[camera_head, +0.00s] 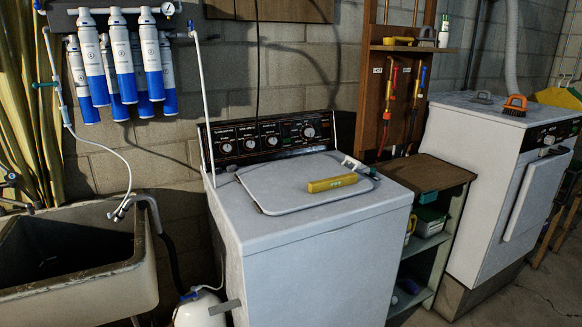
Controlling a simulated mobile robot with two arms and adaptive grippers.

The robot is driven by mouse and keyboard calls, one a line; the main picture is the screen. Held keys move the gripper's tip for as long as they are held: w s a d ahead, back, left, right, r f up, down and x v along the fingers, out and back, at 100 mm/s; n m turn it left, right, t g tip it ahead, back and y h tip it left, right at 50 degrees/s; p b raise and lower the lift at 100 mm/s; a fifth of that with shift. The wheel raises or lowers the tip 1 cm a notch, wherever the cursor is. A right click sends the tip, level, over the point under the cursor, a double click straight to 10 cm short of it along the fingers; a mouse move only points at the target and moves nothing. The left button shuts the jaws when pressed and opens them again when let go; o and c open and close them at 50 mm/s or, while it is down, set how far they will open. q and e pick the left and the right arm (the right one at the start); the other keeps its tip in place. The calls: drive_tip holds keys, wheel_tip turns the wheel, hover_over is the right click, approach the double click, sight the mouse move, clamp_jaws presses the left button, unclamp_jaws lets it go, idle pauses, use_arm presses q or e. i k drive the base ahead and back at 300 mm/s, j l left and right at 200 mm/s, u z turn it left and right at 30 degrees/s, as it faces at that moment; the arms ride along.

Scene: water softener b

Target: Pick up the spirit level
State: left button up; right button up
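The spirit level (332,183) is a short yellow bar. It lies flat on the light lid (285,195) of the white top-loading washer (310,250), right of the lid's middle. A grey and teal tool (359,168) lies close behind it to the right.
The washer's control panel (268,138) rises behind the lid. A sink (75,255) stands left, with a hanging hose (128,165) between. A wooden shelf unit (425,175) and a second white machine (500,190) stand right. Filter cylinders (120,55) hang on the wall.

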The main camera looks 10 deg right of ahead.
sight(314, 187)
drive_tip(key=i+l, duration=0.15)
drive_tip(key=l, duration=0.25)
drive_tip(key=i+l, duration=0.15)
drive_tip(key=l, duration=0.2)
drive_tip(key=i+l+u, duration=0.1)
drive_tip(key=l, duration=0.3)
drive_tip(key=i+l, duration=0.15)
drive_tip(key=l, duration=0.2)
drive_tip(key=i+l, duration=0.15)
drive_tip(key=l, duration=0.25)
drive_tip(key=i+l+u, duration=0.1)
drive_tip(key=l, duration=0.3)
